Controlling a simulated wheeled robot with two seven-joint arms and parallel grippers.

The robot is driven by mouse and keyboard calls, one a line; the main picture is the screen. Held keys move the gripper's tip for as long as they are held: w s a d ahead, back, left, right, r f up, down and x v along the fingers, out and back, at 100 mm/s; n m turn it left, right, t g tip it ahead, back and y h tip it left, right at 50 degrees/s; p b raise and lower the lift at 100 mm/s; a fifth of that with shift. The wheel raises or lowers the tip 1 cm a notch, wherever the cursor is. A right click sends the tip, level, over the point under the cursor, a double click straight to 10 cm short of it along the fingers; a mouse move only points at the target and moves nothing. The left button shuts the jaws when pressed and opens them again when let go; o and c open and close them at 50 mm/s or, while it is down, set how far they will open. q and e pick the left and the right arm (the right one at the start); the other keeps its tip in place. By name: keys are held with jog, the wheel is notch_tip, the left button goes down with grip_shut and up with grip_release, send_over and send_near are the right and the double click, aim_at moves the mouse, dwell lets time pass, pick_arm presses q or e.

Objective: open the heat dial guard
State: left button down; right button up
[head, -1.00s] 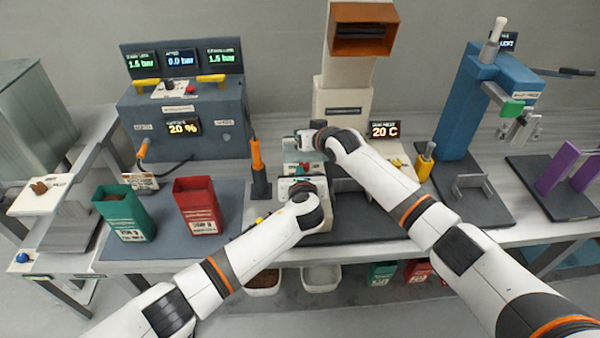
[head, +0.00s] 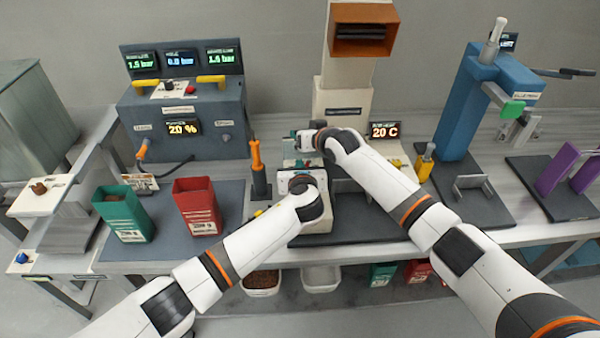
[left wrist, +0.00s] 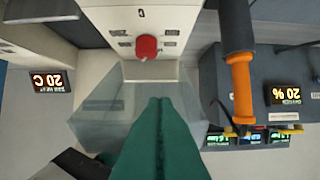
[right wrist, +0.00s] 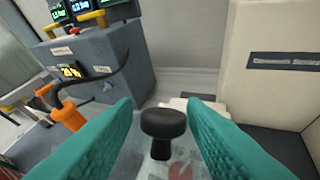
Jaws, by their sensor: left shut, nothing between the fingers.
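The red heat dial (left wrist: 147,47) sits on a white panel (left wrist: 170,18) in the left wrist view. The clear guard (left wrist: 110,105) extends from that panel, beside the dial in this picture; I cannot tell how far it is open. My left gripper (left wrist: 160,102) is shut and empty, its green fingers overlapping the guard; contact is unclear. In the right wrist view, a black knob (right wrist: 162,124) stands between the spread green fingers of my right gripper (right wrist: 161,106), which is open. A blurred red patch shows below the knob through clear material. In the head view, my arms partly hide this station.
An orange-handled tool (head: 256,160) stands upright left of the station. A grey console (head: 180,115) is behind it, and green (head: 122,215) and red (head: 198,208) bins stand further left. A pale column (head: 345,85) rises behind my grippers. A 20 C display (head: 384,131) is beside it.

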pick_arm(q)
jog(key=shift+w+r, duration=0.1)
jog(key=shift+r, duration=0.2)
pick_arm(e)
jog(key=shift+s+d+f, duration=0.15)
jog(key=shift+s+f, duration=0.05)
jog(key=shift+f, duration=0.2)
